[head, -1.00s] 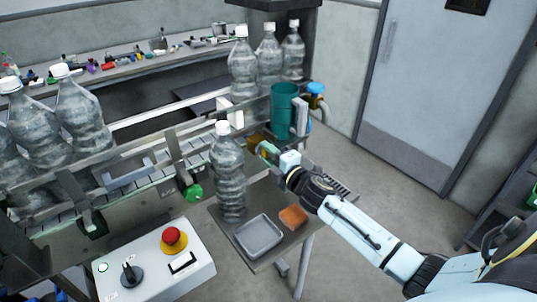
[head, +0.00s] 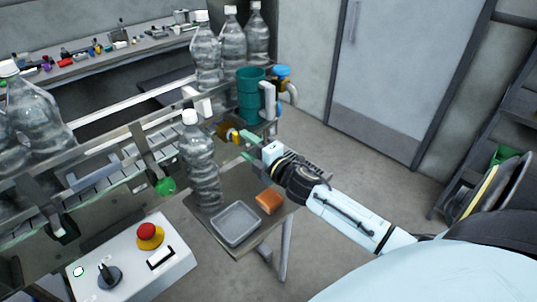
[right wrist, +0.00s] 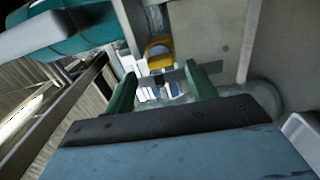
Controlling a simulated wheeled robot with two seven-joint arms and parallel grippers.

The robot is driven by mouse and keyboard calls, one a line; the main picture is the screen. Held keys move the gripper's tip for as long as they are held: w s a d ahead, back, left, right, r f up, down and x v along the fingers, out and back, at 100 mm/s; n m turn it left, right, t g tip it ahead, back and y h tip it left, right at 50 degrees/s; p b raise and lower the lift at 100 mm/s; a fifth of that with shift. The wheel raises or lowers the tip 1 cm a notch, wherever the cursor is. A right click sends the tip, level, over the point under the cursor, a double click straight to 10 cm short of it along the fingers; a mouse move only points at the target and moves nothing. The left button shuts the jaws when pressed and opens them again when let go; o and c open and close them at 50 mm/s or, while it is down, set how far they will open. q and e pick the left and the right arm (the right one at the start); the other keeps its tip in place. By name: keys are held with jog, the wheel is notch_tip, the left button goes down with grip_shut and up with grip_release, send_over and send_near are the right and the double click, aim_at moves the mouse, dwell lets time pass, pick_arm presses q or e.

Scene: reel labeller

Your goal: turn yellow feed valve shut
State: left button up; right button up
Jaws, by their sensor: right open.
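The yellow feed valve (head: 233,135) shows as a small yellow part under the green cylinder, behind the front bottle. In the right wrist view its yellow handle (right wrist: 158,51) stands just beyond my fingers, near the top centre. My right gripper (head: 250,147) reaches in from the right, with its green fingers pointing at the valve. In the right wrist view the two fingers (right wrist: 160,85) are apart, with nothing seen held between them. I cannot tell whether either finger touches the valve. My left gripper is not in view.
A clear bottle (head: 201,165) stands left of my gripper. Below are a grey tray (head: 235,224) and an orange block (head: 270,201). The green cylinder (head: 250,95) rises above the valve. A control box with a red button (head: 148,231) is at front left. Floor is free at right.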

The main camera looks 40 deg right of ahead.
jog(key=s+b, duration=0.1)
jog(key=s, duration=0.8)
jog(key=shift+s+d, duration=0.2)
jog(key=shift+d, duration=0.15)
